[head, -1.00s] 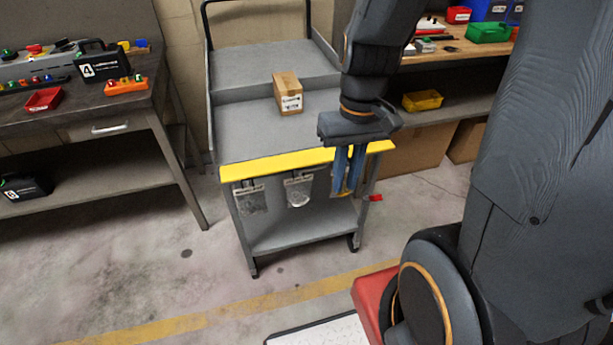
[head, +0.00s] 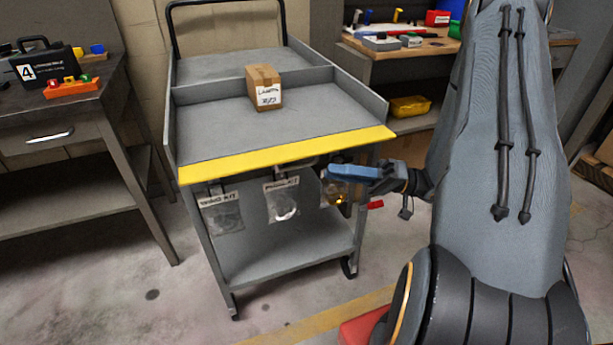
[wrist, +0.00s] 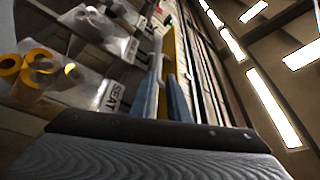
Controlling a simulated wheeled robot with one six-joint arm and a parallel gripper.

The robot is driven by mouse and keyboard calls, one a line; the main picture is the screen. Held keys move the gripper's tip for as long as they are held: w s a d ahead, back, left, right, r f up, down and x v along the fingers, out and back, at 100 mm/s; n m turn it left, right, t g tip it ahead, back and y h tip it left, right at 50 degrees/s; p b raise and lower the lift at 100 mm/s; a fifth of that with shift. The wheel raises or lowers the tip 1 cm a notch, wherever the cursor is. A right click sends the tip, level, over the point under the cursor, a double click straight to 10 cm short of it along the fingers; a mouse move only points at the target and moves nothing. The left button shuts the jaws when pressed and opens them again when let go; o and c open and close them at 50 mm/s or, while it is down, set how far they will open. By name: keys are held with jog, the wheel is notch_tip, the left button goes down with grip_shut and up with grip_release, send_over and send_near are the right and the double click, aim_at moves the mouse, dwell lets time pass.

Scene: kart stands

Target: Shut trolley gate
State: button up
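The grey trolley (head: 270,255) stands in the middle of the head view. A yellow strip (head: 285,155) runs along its front top edge, and the open front shows no raised wall above it. A grey handle (head: 298,164) shows just under the strip; it appears to show ahead of the fingers in the wrist view (wrist: 157,62). My gripper (head: 328,171) is below the strip's right half, its blue fingers pointing left towards the handle. In the wrist view, the fingers (wrist: 164,98) are apart, with yellow showing between them. Contact cannot be told.
Clear labelled bags (head: 283,202) hang under the yellow strip, one (head: 340,192) close behind my gripper. A cardboard box (head: 264,88) sits on the trolley's top tray. Workbenches stand at left (head: 60,115) and back right (head: 425,50). Floor at front left is clear.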

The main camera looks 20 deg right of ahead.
aim_at(295, 158)
jog(key=x, duration=0.7)
jog(key=shift+a+p, duration=0.2)
jog(key=shift+p, duration=0.15)
jog(key=shift+w+r, duration=0.1)
grip_shut()
